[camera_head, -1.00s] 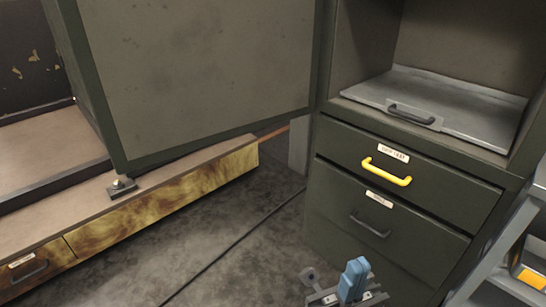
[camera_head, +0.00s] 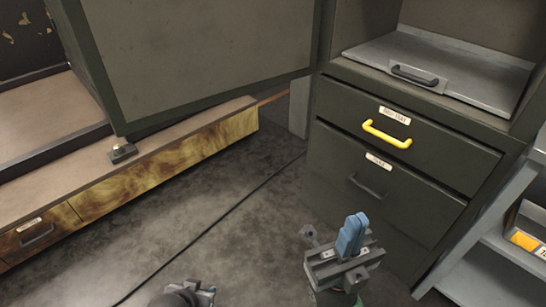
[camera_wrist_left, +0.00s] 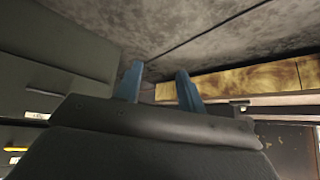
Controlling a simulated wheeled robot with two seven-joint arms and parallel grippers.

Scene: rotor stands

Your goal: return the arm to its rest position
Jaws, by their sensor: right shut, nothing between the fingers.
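My right gripper (camera_head: 352,234) is at the lower middle right of the head view, in front of the dark green drawer cabinet. Its blue fingers are together with nothing between them.
The cabinet has a yellow-handled drawer (camera_head: 387,133), a grey-handled drawer (camera_head: 368,188) below it and a grey tray (camera_head: 450,62) above. A large green door panel (camera_head: 190,60) hangs over a low wood-fronted drawer unit (camera_head: 165,165). A grey shelf rack (camera_head: 490,240) stands right. Floor between is open.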

